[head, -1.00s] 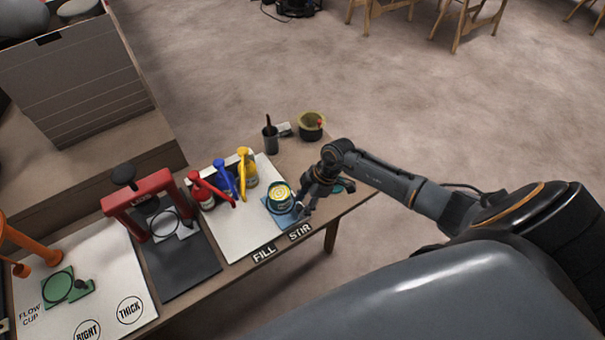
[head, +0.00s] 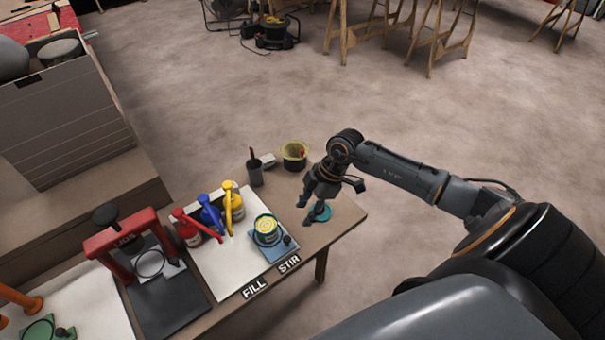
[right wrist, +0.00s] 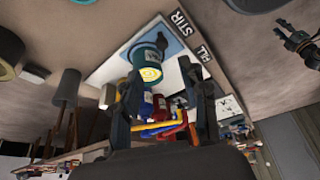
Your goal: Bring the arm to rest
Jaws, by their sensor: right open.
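My right gripper (head: 322,198) is open and empty. In the head view it hangs over the right end of the table, near a teal round piece (head: 319,212). In the right wrist view its two fingers stand apart (right wrist: 162,95), with a yellow-topped tin (right wrist: 150,72) beyond them. The same tin (head: 267,229) stands on the blue pad (head: 281,249) at STIR, apart from the gripper. My left gripper is outside the head view. A small dark gripper, apparently my left one (right wrist: 300,42), shows at the right of the wrist view; its jaws are unclear.
Red (head: 190,233), blue (head: 210,213) and yellow (head: 233,206) pump bottles stand behind the tin. A dark cup with a stick (head: 255,176) and a yellow-rimmed pot (head: 294,154) stand at the back. A red press (head: 125,240) is at left. Open floor lies right.

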